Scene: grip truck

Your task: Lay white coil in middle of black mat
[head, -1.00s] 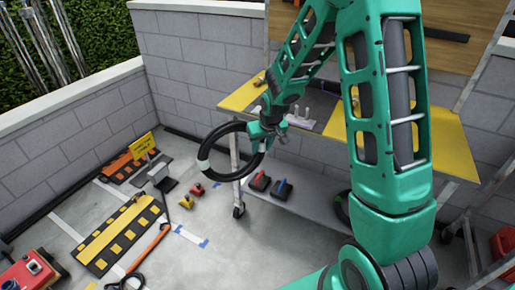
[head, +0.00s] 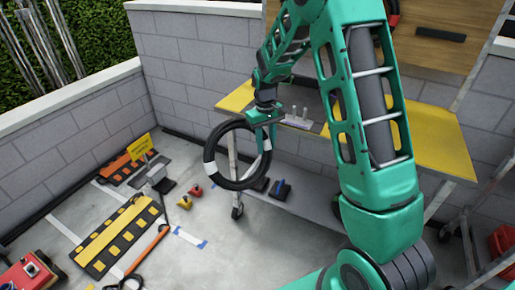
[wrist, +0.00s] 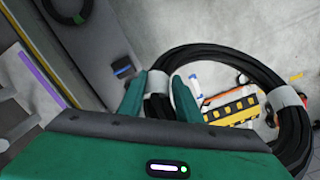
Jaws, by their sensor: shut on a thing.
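A black cable coil with white tape bands (head: 222,133) hangs from my gripper (head: 265,118) in the head view, in front of the workbench's left end and above the floor. In the wrist view my gripper (wrist: 159,88) is shut on the coil's near side, at a pale band between the fingers. The rest of the ring (wrist: 235,58) spreads up and right, with another white band (wrist: 285,97) on it. A dark grey patch, possibly the black mat (head: 311,103), shows on the bench top behind my arm. My arm hides much of it.
The yellow-edged workbench (head: 440,150) carries small upright pegs near the dark patch. Another coil (wrist: 72,6) shows at top left in the wrist view. On the floor are a yellow-and-black ramp (head: 115,235), an orange-handled tool (head: 150,248) and small red and yellow items.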

